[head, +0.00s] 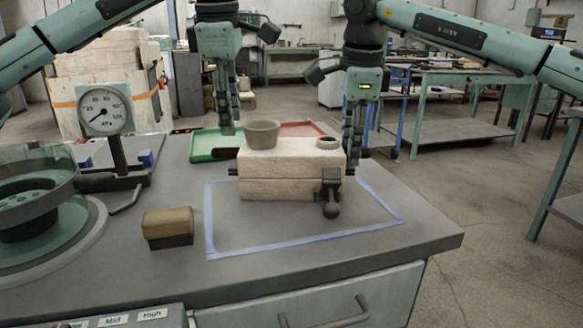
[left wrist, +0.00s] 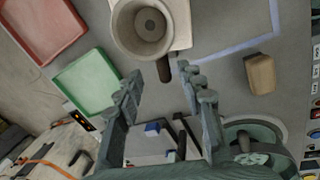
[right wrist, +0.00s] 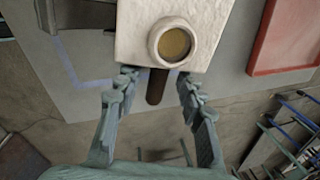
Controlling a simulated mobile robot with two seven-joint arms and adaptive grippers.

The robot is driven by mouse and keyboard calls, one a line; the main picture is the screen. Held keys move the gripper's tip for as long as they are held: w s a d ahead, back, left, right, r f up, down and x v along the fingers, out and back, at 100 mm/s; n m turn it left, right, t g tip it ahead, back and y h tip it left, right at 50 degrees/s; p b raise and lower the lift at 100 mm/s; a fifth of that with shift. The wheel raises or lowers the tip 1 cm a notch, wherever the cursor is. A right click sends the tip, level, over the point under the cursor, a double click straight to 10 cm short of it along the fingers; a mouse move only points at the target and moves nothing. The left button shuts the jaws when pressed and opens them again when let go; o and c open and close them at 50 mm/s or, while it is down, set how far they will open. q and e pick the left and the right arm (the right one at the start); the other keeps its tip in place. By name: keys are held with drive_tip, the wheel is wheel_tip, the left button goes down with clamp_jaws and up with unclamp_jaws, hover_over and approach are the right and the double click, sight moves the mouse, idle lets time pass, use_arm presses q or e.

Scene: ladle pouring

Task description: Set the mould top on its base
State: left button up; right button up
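The mould is a pale block in two layers. The mould top (head: 290,163) rests on the mould base (head: 270,190), with a thin seam between them. The top carries a round grey cup (head: 263,134) and a small ring opening (head: 328,143). Dark pegs stick out at the mould's left and right ends. My left gripper (head: 229,130) is open at the left end, with the dark peg (left wrist: 164,72) between its spread fingers. My right gripper (head: 352,165) is open at the right end, with the other peg (right wrist: 156,88) between its fingers. Neither grips a peg.
A dark clamp (head: 331,195) is at the mould's front right. Blue tape (head: 300,241) outlines the bench area around it. A brown-topped block (head: 168,227) and gauge (head: 103,111) stand left. Green (head: 203,146) and red (head: 300,128) trays lie behind.

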drive_tip(key=shift+r, duration=0.15)
use_arm(q)
drive_tip(key=r, duration=0.2)
drive_tip(key=s+r, duration=0.1)
drive_tip(key=r, duration=0.2)
drive_tip(key=shift+r, duration=0.25)
use_arm(e)
wheel_tip(320, 180, up, 12)
drive_tip(key=s, duration=0.2)
drive_tip(key=shift+s+f, duration=0.2)
drive_tip(key=shift+f, duration=0.05)
